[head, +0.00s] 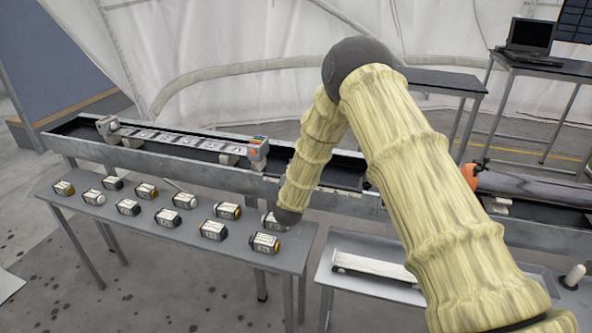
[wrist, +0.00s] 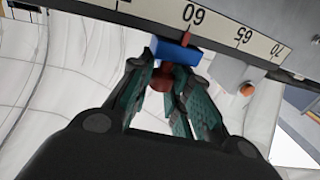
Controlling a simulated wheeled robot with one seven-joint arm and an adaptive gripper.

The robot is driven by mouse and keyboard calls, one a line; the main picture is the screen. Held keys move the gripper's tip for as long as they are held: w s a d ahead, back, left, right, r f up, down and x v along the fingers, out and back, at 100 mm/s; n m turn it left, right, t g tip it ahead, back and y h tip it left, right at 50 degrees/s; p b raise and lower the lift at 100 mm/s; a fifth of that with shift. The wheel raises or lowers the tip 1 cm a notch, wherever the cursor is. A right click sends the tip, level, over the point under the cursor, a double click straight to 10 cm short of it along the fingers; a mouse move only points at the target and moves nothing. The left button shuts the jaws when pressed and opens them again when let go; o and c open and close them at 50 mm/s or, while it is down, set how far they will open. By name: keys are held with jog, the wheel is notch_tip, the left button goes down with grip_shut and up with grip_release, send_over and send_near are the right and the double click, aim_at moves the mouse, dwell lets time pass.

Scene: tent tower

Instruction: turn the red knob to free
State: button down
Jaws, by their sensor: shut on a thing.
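In the wrist view my gripper (wrist: 167,78) has its green-grey fingers closed around a red-brown knob (wrist: 163,68). The knob sits against a blue block (wrist: 176,52), beside a scale strip (wrist: 222,28) marked 60, 65 and 70. The fingers cover much of the knob, and its turn position cannot be read. In the head view my gripper and the knob cannot be made out; my arm comes down near the front edge of the long rail.
A second reddish round part (wrist: 247,88) is close to the right of my fingers. In the head view, several small labelled blocks stand on the front table (head: 165,238). The long grey rail (head: 200,158) runs behind it. A laptop (head: 530,37) stands at the back right.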

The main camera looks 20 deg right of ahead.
jog(key=shift+y, duration=0.3)
jog(key=shift+n+t+y+b, duration=0.4)
jog(key=shift+n+y+b, duration=0.2)
jog(key=shift+n+y, duration=0.1)
jog(key=c, duration=1.3)
grip_release()
jog(key=shift+s, duration=0.1)
jog(key=v, duration=1.2)
jog(key=shift+d, duration=0.15)
